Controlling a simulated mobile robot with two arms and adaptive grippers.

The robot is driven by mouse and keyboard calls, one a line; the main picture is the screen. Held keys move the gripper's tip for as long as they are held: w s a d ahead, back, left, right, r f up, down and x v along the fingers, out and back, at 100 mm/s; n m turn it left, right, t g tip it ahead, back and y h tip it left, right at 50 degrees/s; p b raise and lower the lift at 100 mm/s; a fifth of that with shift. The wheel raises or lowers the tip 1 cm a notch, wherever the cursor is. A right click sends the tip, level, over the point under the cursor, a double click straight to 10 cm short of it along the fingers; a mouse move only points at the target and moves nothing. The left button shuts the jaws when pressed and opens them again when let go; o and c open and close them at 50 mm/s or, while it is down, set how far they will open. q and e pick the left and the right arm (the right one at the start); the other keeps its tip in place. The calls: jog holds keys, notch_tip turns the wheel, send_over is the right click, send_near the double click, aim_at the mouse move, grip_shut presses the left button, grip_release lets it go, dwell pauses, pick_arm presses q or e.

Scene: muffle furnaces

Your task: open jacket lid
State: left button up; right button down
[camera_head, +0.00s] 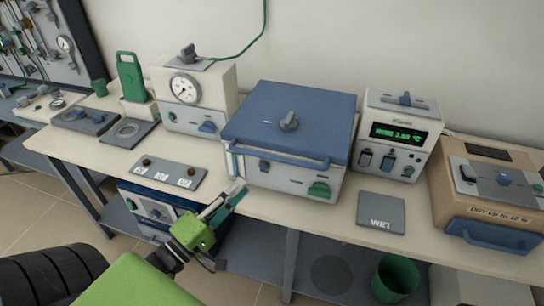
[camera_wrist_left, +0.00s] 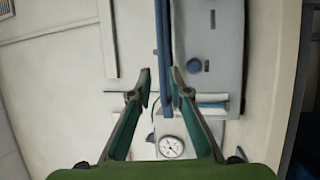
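The jacket lid (camera_head: 290,115) is blue with a grey knob on top. It lies flat and shut on a white box (camera_head: 285,178) in the middle of the bench. A blue bar handle (camera_head: 285,157) runs along its front edge. My left gripper (camera_head: 238,188) is just in front of and below the handle's left end. In the left wrist view my left gripper (camera_wrist_left: 161,85) is open and empty. A blue bar, apparently the handle (camera_wrist_left: 162,45), lies between the fingertips in that picture; I cannot tell if they touch it. My right gripper is not in view.
A gauge unit (camera_head: 195,95) stands left of the box, a display unit (camera_head: 397,135) right. A grey WET plate (camera_head: 381,212) and a tan dryer box (camera_head: 490,195) are further right. A button panel (camera_head: 170,172) lies at the front left. The wall is close behind.

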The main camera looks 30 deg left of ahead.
aim_at(272, 158)
pick_arm(q)
jog(key=p+x, duration=0.2)
jog(key=x, duration=1.1)
jog(key=shift+w+f+p, duration=0.15)
jog(key=shift+p, duration=0.15)
grip_shut()
